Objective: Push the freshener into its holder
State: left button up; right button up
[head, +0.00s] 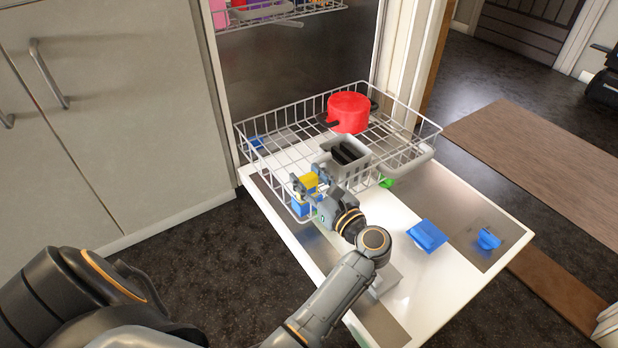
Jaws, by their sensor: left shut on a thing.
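My left gripper (318,185) is at the front left corner of the lower dishwasher rack, with its fingers around a small yellow block (308,181). A blue piece (301,204) sits directly below the yellow one, partly hidden by the gripper and the rack wires. The yellow piece looks like the freshener and the blue one like its holder, but I cannot tell for sure. Whether the two touch or are seated together is hidden. My right gripper is not in view.
The wire rack (432,128) holds a red pot (348,112) and a grey cutlery basket (336,168). On the open dishwasher door (392,212) lie a blue block (427,236) and a smaller blue piece (488,239). Cabinets (110,110) stand at left.

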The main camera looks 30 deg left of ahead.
pick_arm(q)
jog(key=shift+f, duration=0.15)
dwell(0.3)
jog(key=o, duration=1.8)
jog(key=s+r+m+t+h+p, duration=0.2)
jog(key=r+t+p, duration=0.1)
jog(key=r+p, duration=1.2)
jog(key=s+d+r+m+t+h+p, duration=0.1)
jog(key=s+r+m+t+h+p, duration=0.1)
jog(key=r+p, duration=1.4)
jog(key=shift+m+t+h+p, duration=0.4)
jog(key=shift+m+t+p, duration=0.1)
jog(key=shift+t, duration=0.1)
jog(key=shift+d, duration=0.1)
